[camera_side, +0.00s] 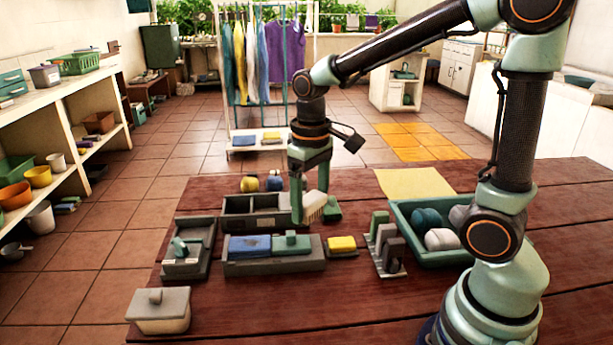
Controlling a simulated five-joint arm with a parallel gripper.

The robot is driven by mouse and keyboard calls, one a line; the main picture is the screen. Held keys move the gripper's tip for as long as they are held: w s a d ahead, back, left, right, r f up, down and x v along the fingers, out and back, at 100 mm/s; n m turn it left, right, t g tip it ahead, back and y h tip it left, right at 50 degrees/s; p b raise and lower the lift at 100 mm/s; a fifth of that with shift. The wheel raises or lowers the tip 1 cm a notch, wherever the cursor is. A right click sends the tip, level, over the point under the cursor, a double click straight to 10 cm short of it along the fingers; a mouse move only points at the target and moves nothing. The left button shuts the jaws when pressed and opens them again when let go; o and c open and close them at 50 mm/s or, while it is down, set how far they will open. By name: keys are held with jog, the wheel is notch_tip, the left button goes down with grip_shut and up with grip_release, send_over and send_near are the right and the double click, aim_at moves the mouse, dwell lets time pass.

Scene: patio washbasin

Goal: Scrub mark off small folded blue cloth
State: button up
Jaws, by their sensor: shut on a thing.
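My gripper (301,205) points down over the back of the table and is shut on a brush with pale bristles (315,204). The brush is tilted, and its handle is mostly hidden by my fingers. A flat blue piece, which looks like the small folded blue cloth (250,246), lies in the left part of a grey tray (275,267) in front of my gripper. The brush is apart from it, further back and to the right. I cannot make out a mark on the blue piece at this size.
A green block (291,241) shares the tray. A yellow sponge (342,244) sits right of it. An empty-looking dark grey box (236,208) stands behind. A grey rack (386,250) and green bin (437,258) stand right, a lidded box (159,311) front left. The front middle tabletop is clear.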

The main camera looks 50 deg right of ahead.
jog(key=w+a+f, duration=0.1)
jog(key=w+f, duration=0.1)
jog(key=w, duration=0.2)
jog(key=w+a+f, duration=0.1)
jog(key=w, duration=0.4)
jog(key=w+a+f, duration=0.2)
jog(key=w, duration=0.3)
jog(key=shift+f, duration=0.3)
send_over(243, 243)
jog(key=s+d, duration=0.1)
jog(key=shift+f, duration=2.4)
jog(key=shift+f, duration=0.6)
jog(key=shift+s+d, duration=0.1)
jog(key=shift+s+d, duration=0.5)
jog(key=shift+w+a+f, duration=0.1)
jog(key=shift+w+a, duration=0.95)
jog(key=shift+a, duration=0.05)
jog(key=shift+s+d, duration=1.1)
jog(key=shift+w+a, duration=1.05)
jog(key=shift+w, duration=0.05)
